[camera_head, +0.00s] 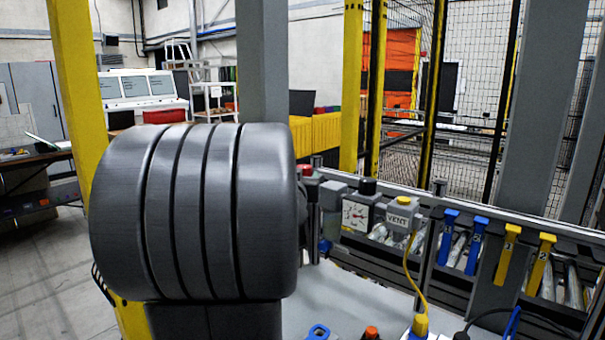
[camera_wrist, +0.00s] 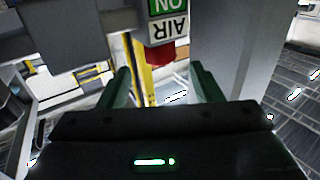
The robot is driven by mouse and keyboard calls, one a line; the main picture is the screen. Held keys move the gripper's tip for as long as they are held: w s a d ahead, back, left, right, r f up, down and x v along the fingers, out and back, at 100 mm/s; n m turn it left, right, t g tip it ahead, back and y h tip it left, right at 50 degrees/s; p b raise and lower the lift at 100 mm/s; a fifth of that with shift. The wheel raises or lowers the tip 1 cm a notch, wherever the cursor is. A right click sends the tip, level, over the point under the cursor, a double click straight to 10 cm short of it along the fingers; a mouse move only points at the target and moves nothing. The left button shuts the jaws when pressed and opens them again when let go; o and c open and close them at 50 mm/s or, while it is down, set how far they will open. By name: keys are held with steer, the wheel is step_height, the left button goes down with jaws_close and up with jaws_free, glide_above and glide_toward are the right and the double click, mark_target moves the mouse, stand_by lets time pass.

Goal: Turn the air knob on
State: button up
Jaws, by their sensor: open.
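In the wrist view a red knob (camera_wrist: 160,55) shows just below a sign (camera_wrist: 166,20) that reads AIR and ON, upside down in the picture. The knob's full shape is not clear. My gripper (camera_wrist: 162,78) is open, with one dark green finger on each side in the picture. The knob appears just beyond the gap between the fingertips, and I see no contact. In the head view my large grey arm link fills the left middle and hides my gripper. A small red part (camera_head: 307,171) shows at the link's right edge; I cannot tell whether it is the knob.
Blue clips (camera_head: 447,237) and yellow clips (camera_head: 507,253) hang along a rail. A pale work surface (camera_head: 345,290) lies below. Grey posts stand close by.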

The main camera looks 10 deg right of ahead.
mark_target(304, 168)
steer(key=p+v, duration=0.1)
steer(key=v, duration=0.7)
steer(key=b+x, duration=0.1)
steer(key=x, duration=1.2)
steer(key=shift+w+d, duration=0.15)
steer(key=shift+w, duration=0.15)
steer(key=shift+f, duration=0.1)
